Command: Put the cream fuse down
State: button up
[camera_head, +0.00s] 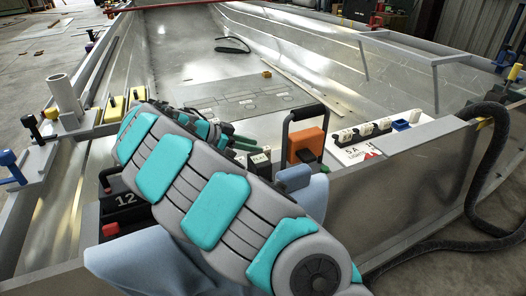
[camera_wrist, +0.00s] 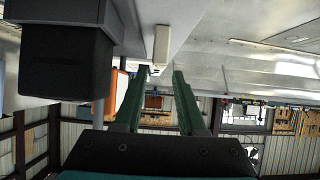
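In the wrist view, a small cream block (camera_wrist: 161,45), apparently the cream fuse, stands against a pale surface just past my fingertips. My gripper (camera_wrist: 159,72) has its two green fingers apart. The block lies in line with the gap, and clear space shows beside it. In the head view, my gripper (camera_head: 236,140) is low over the near end of the hull, partly hidden behind my arm. A black piece with a cream top (camera_head: 260,158) sits right of the fingers. I cannot tell if it is the same block.
An orange box with a black handle (camera_head: 305,143) stands right of my gripper. Several cream-topped pieces (camera_head: 365,131) line a white panel (camera_head: 358,154) further right. A black battery marked 12 (camera_head: 124,200) is at left. The hull floor (camera_head: 195,62) beyond is mostly clear.

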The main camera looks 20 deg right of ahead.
jog(key=d+r+y, duration=0.1)
jog(key=y, duration=0.2)
jog(key=r+y, duration=0.1)
jog(key=y, duration=0.2)
jog(key=d+r+y, duration=0.1)
jog(key=r+y, duration=0.1)
jog(key=y, duration=0.1)
jog(key=shift+d+y, duration=0.3)
jog(key=shift+y, duration=0.1)
jog(key=shift+d+f, duration=0.15)
jog(key=shift+f, duration=0.15)
jog(key=f, duration=0.5)
jog(key=d+f, duration=0.1)
jog(key=f, duration=0.1)
jog(key=shift+d+f, duration=0.1)
jog(key=shift+f, duration=0.05)
jog(key=shift+c, duration=0.2)
grip_shut()
